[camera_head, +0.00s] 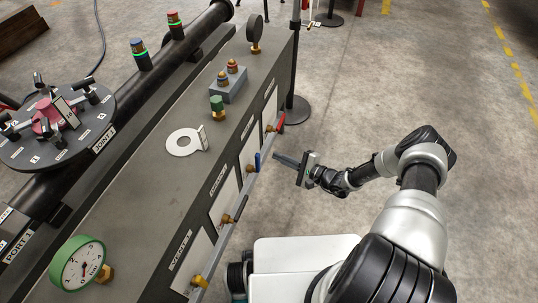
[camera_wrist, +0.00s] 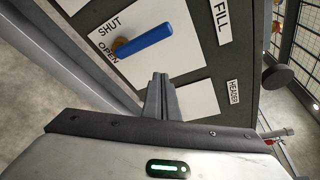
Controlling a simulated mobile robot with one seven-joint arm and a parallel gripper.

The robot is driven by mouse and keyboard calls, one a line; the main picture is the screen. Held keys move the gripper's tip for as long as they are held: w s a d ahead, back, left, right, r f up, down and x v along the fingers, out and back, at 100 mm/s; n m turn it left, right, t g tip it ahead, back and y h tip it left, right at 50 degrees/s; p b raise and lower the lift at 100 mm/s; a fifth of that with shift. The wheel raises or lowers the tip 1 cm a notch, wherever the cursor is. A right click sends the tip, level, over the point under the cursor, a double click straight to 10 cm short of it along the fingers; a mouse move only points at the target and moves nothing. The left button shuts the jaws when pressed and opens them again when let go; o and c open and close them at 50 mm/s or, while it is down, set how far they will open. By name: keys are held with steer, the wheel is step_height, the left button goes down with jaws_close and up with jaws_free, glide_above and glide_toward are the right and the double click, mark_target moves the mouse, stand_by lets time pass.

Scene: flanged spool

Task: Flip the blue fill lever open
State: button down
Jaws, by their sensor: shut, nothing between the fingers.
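The blue fill lever (camera_head: 257,162) is on the front face of the long grey bench, between the red lever and the dark lever. In the wrist view the blue lever (camera_wrist: 145,41) is a straight bar slanting up and right from a brass pivot, on a white plate with SHUT and OPEN labels at the pivot end. A FILL label (camera_wrist: 221,16) is to its right. My gripper (camera_head: 276,156) is just right of the lever. In the wrist view my gripper's fingers (camera_wrist: 160,78) are shut and empty, below the lever in the picture, apparently not touching it.
A rail runs beside the panel in the wrist view. A black post (camera_head: 297,107) stands beyond. The floor to the right is open.

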steer(key=v, duration=0.3)
steer(key=f+v, duration=0.1)
steer(key=v, duration=0.1)
steer(key=shift+s+d, duration=0.15)
steer(key=shift+s, duration=0.15)
steer(key=s+a+r+n+g+h, duration=0.1)
steer(key=s+r+n+g, duration=0.2)
steer(key=r, duration=0.7)
steer(key=r+n+g+h, duration=0.25)
steer(key=r+n, duration=0.25)
steer(key=r, duration=0.5)
steer(key=s+a+r+n+g, duration=0.1)
steer(key=s+r+n+g, duration=0.2)
steer(key=r, duration=0.7)
steer(key=s+d+r+n+t+h+p, duration=0.1)
steer(key=s+d+r+n+t+h, duration=0.2)
steer(key=s+r, duration=0.75)
steer(key=s+d+r+n+t+h, duration=0.1)
steer(key=s+d+r+t+h, duration=0.1)
steer(key=s+r+h, duration=0.65)
step_height(320, 180, up, 26)
steer(key=y+p, duration=0.2)
steer(key=p, duration=2)
steer(key=shift+s+g+y, duration=0.3)
steer(key=shift+s+g, duration=0.05)
steer(key=shift+s, duration=0.1)
